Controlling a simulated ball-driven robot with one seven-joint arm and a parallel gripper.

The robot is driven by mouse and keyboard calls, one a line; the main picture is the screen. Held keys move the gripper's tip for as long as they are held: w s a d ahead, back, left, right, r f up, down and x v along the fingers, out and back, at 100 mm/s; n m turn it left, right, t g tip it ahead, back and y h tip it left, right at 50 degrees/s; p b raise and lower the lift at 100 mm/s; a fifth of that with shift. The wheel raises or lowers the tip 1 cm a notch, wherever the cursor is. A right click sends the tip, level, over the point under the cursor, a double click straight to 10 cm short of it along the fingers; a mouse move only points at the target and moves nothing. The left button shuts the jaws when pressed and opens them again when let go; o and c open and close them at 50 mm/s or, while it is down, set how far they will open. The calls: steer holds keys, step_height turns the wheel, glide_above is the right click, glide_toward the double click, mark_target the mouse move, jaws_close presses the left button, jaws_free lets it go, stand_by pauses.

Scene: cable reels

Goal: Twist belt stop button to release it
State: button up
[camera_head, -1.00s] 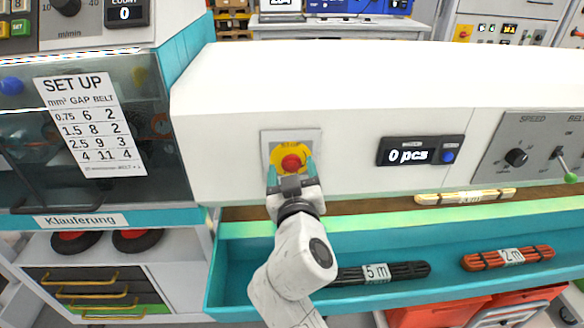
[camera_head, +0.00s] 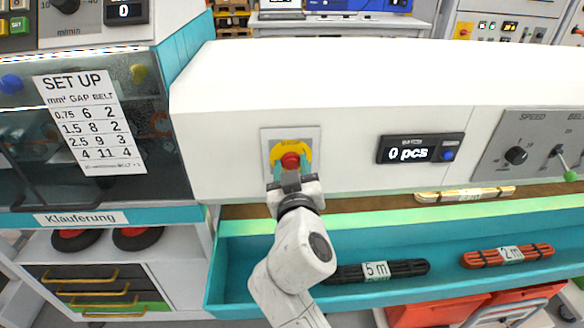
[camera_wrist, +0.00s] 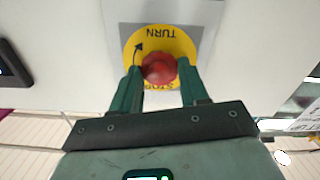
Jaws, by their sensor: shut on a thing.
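The belt stop button is a red round knob (camera_head: 290,160) on a yellow disc (camera_head: 292,147), set in a grey plate on the white machine front. In the wrist view the red knob (camera_wrist: 159,68) sits between the two green fingers, and the yellow disc (camera_wrist: 162,40) shows the word TURN, an arrow and part of STOP, upside down. My gripper (camera_head: 291,167) is at the button from below, its fingers on either side of the knob. In the wrist view my gripper (camera_wrist: 160,80) is shut on the knob. The fingers hide the lower part of the disc.
A counter display (camera_head: 420,149) reading 0 pcs is right of the button. A speed panel (camera_head: 530,150) with a knob and a green-tipped lever is farther right. Below runs a teal tray (camera_head: 450,235) with a black cable bundle (camera_head: 400,270) and a red one (camera_head: 507,256).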

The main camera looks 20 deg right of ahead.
steer(key=shift+f+m+b, duration=0.1)
steer(key=shift+m+b, duration=0.2)
steer(key=shift+b, duration=0.25)
steer(key=shift+f+m+b, duration=0.15)
steer(key=shift+m+b, duration=0.25)
steer(key=shift+b, duration=0.5)
steer(key=shift+m+b, duration=0.8)
steer(key=shift+b, duration=0.45)
steer(key=m+b, duration=0.2)
steer(key=b, duration=0.1)
steer(key=m+b, duration=0.2)
steer(key=b, duration=0.1)
steer(key=shift+r+m, duration=0.2)
steer(key=shift+m, duration=0.2)
steer(key=o, duration=1.1)
steer(key=shift+c, duration=0.2)
